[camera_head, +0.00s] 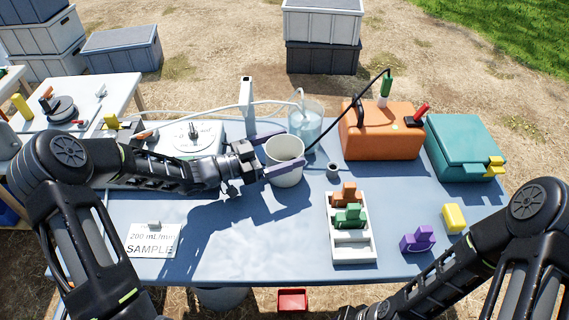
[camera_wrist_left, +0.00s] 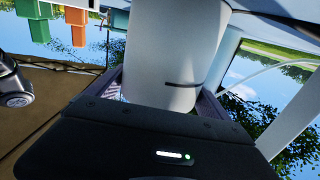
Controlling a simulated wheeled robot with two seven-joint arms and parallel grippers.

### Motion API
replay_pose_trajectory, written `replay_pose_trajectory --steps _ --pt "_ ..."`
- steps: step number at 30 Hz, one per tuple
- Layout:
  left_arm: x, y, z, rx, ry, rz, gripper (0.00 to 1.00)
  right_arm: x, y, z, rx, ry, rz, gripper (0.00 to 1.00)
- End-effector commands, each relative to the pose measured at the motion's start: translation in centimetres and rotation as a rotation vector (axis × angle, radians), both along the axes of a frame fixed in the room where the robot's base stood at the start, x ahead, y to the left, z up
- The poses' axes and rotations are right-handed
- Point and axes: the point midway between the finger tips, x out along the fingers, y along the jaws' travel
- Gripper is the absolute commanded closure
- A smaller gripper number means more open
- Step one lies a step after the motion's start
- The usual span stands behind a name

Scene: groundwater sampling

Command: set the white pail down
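The white pail (camera_head: 285,172) is upright over the middle of the blue table (camera_head: 230,255), in front of the clear water container (camera_head: 305,125). My left gripper (camera_head: 277,153) has its two purple fingers on opposite sides of the pail, closed on its wall. The left wrist view shows the pail (camera_wrist_left: 170,55) filling the space between the fingers. The shadows suggest it is held a little above the table, but the gap under its base is not clear. My right arm comes in at the lower right; its fingers do not show.
A small grey cup (camera_head: 333,170) stands close right of the pail. A white tray (camera_head: 352,250) with orange and green blocks is in front right. An orange case (camera_head: 385,135) and teal box (camera_head: 460,145) stand behind. The table's front middle is clear, left of the tray.

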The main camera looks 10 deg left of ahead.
Motion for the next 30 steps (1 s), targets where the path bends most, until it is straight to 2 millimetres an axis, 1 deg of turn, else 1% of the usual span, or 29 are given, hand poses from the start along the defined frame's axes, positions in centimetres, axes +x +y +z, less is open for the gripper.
replay_pose_trajectory --steps 1,2,27,30 --pt "0.0 0.0 0.0 0.0 0.0 0.0 0.14 0.0 0.0 0.0 0.0 0.0 0.0 0.64" --pt "0.0 0.0 0.0 0.0 0.0 0.0 0.16 0.0 0.0 0.0 0.0 0.0 0.0 0.64" --pt "0.0 -0.01 0.03 -0.001 -0.001 0.0 0.85 0.0 0.0 0.0 0.0 0.0 0.0 0.64" --pt "0.0 -0.01 0.03 -0.001 -0.001 0.0 0.86 0.0 0.0 0.0 0.0 0.0 0.0 0.64"
